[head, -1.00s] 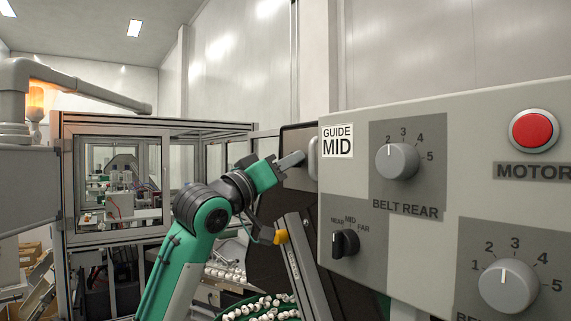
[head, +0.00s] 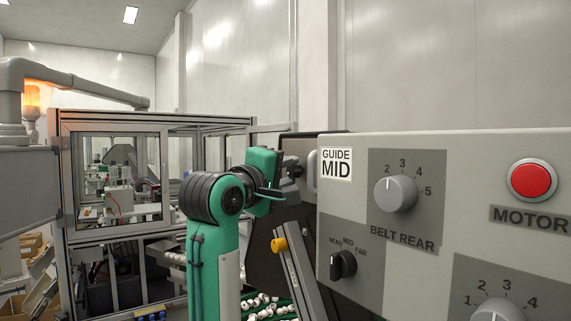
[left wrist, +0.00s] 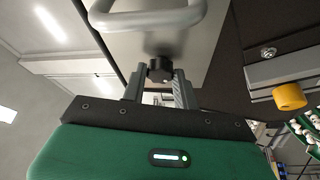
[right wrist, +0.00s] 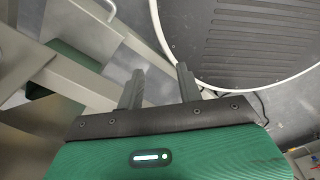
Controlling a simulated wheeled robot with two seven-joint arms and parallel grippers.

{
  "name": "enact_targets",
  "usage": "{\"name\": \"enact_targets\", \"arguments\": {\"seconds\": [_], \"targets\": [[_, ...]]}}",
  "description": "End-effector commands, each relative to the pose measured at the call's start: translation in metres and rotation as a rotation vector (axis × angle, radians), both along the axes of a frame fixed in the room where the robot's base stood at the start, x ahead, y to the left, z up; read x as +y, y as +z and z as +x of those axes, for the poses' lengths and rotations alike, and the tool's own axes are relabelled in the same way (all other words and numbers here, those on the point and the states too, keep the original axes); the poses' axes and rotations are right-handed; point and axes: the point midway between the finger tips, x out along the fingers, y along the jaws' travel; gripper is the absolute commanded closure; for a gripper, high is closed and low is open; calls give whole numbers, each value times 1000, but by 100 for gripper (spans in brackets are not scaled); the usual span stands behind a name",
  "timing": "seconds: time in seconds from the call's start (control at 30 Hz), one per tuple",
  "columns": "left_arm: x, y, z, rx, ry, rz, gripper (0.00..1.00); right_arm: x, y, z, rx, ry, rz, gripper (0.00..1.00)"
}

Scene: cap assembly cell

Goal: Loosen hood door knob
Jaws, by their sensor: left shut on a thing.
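The hood door knob (left wrist: 160,68) is small and black, below a metal handle on a grey door panel in the left wrist view. My left gripper (left wrist: 159,84) is shut on it, one finger on each side. In the head view the left gripper (head: 290,171) is at the dark panel just left of the control box, and its fingers are partly hidden by its own green body. My right gripper (right wrist: 160,85) shows only in the right wrist view. Its fingers are apart with nothing between them.
The metal handle (left wrist: 150,18) is very close to the left gripper. The grey control box (head: 450,235) with dials and a red button fills the right. A yellow-ended part (head: 279,245) and white caps (head: 265,305) are below. A round-rimmed dark surface (right wrist: 250,40) is near the right gripper.

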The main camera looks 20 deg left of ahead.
Motion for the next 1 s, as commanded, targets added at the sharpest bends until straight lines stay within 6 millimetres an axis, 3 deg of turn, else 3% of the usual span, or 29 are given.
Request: {"name": "enact_targets", "arguments": {"seconds": [0.4, 1.0], "targets": [[-2, 3, 0, 193, -5, -238, 93, -3, 29, 0, 0, 1, -3, 64], [-1, 1, 0, 262, -3, -325, 93, -4, 37, 0, 0, 2, -4, 64]]}}
